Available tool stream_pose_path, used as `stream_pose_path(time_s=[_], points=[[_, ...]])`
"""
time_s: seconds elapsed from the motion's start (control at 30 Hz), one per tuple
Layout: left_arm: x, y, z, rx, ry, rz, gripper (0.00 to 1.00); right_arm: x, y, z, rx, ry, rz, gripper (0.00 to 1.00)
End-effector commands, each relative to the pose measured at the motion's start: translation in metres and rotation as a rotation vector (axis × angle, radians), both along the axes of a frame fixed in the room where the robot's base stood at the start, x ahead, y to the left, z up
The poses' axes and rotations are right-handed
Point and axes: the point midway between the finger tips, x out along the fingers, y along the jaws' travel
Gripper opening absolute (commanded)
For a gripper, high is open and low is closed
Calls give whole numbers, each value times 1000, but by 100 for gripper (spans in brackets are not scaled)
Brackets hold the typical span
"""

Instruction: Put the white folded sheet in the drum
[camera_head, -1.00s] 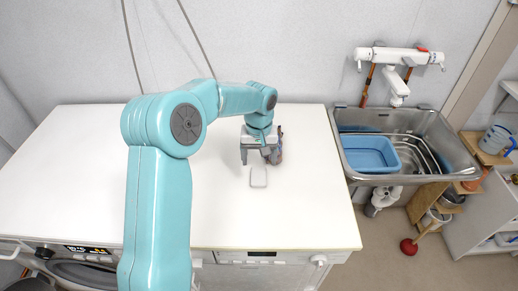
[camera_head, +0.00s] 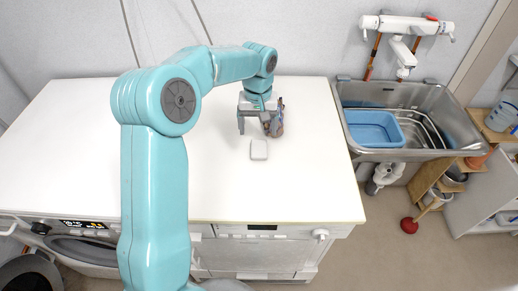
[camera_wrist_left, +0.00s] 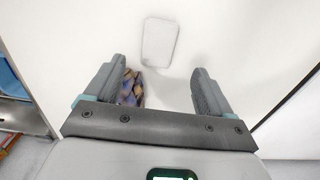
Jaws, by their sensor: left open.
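The white folded sheet (camera_head: 259,149) lies as a small flat rounded rectangle on the white countertop (camera_head: 90,150). It also shows in the left wrist view (camera_wrist_left: 160,42), beyond the fingertips. My left gripper (camera_head: 254,129) points down at the counter just behind the sheet. Its fingers are apart in the left wrist view (camera_wrist_left: 158,70), with the sheet not between them. A washing machine front (camera_head: 85,250) with a rounded door or opening shows partly at the lower left. The drum's inside cannot be made out. My right gripper is not in view.
A dark patterned item (camera_head: 278,120) stands close beside my left gripper, near one finger in the wrist view (camera_wrist_left: 131,88). A steel sink (camera_head: 440,110) holding a blue basin (camera_head: 374,128) is at the right. The counter's left side is clear.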

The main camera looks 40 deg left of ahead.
Motion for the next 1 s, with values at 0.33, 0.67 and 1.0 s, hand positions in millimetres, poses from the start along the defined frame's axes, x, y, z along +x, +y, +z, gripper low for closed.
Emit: stream_pose_path(time_s=[0.33, 0.67, 1.0], points=[[0, -1, -37, -1, 4, 0, 83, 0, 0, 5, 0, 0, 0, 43], [1, -3, -75, 0, 0, 1, 83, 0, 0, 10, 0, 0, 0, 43], [1, -3, -75, 1, -1, 1, 31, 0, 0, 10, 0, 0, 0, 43]])
